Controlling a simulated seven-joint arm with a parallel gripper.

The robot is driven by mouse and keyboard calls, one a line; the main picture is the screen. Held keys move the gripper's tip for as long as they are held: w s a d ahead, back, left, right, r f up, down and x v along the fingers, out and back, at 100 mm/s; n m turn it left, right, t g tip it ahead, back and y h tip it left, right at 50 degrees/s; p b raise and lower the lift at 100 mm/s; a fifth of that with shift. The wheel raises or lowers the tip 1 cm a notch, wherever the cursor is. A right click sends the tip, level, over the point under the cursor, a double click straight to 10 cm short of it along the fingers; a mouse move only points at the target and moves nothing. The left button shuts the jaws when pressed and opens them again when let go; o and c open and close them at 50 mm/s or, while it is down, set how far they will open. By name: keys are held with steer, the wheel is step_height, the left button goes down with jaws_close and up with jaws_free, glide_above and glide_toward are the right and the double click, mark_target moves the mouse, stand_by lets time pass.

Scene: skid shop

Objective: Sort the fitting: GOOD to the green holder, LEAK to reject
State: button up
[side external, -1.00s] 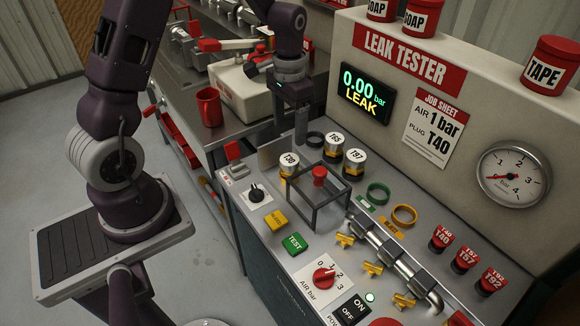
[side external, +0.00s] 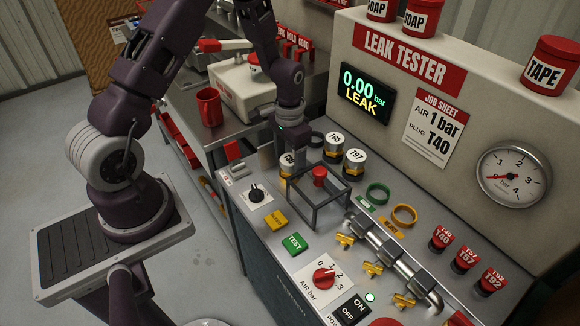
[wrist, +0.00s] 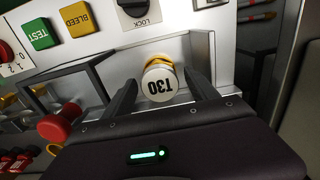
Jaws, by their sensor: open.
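The T30 fitting (side external: 287,160), white-topped with a yellow band, stands at the back left of the tester panel, partly hidden by my gripper (side external: 296,148). In the wrist view the T30 fitting (wrist: 159,84) shows between the two fingers of my open gripper (wrist: 161,88); I cannot tell whether they touch it. The T65 (side external: 334,143) and T97 (side external: 355,162) pieces stand just right of it. The display (side external: 366,93) reads 0.00 bar LEAK. A green ring (side external: 377,194) lies on the panel beside a yellow ring (side external: 404,215).
A pipe with yellow taps (side external: 395,256) and red T40, T57 and T92 plugs (side external: 465,258) occupy the right. A black ring (side external: 315,139) lies behind.

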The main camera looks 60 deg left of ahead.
mark_target(290, 159)
steer(key=c, duration=1.1)
steer(key=shift+r, duration=3.75)
steer(key=shift+r, duration=0.35)
step_height(290, 159, up, 10)
steer(key=w+d+n, duration=0.1)
steer(key=w+d, duration=1)
steer(key=d, duration=0.1)
steer(key=w+d+m, duration=0.1)
steer(key=w+d, duration=0.1)
steer(key=d, duration=1.4)
step_height(290, 159, down, 11)
steer(key=shift+s+r, duration=0.15)
steer(key=shift+s, duration=0.1)
